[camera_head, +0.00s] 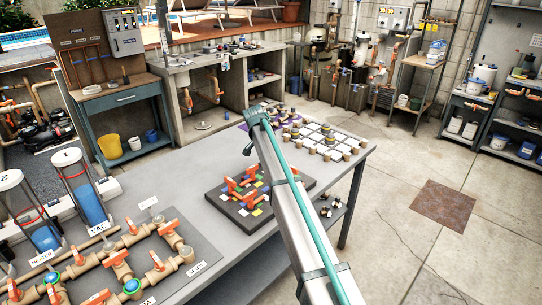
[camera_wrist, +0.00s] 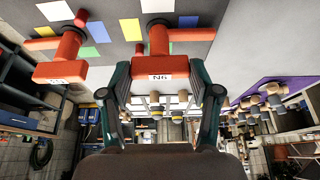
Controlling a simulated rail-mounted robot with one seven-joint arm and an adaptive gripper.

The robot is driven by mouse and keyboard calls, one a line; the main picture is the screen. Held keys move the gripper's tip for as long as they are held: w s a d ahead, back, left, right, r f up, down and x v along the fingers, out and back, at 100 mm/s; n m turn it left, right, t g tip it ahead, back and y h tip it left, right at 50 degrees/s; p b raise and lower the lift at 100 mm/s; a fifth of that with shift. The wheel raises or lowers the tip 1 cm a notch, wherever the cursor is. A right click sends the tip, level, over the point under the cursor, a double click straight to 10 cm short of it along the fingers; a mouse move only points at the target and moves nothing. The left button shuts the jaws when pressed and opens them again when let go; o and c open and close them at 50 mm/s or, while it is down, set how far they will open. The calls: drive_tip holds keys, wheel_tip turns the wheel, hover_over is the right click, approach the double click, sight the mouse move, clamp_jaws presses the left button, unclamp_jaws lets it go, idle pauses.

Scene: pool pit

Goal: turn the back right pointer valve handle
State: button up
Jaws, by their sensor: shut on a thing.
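In the wrist view, an orange-red pointer valve handle with a white label (camera_wrist: 160,66) stands on a dark board (camera_wrist: 105,40) with coloured squares. My gripper (camera_wrist: 163,74) has its two dark green fingers at either side of this handle, closed on it. A second orange-red handle (camera_wrist: 62,72) is to its left, apart from the fingers. In the head view the board (camera_head: 244,222) lies on the grey table with several orange handles (camera_head: 251,171) on it. My arm crosses in front of its right side and hides my gripper there.
A white-and-grey board with several small round pieces (camera_head: 325,136) lies behind on the table (camera_head: 225,262). Orange-handled pipework (camera_head: 155,262) stands at the front left. Small dark-and-pale pieces (camera_head: 331,207) stand right of my arm. The floor on the right is open.

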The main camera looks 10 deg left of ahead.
drive_tip(key=o, duration=1.1)
drive_tip(key=shift+o, duration=0.2)
drive_tip(key=shift+r, duration=0.1)
drive_tip(key=v, duration=1.2)
drive_tip(key=shift+w+d, duration=0.1)
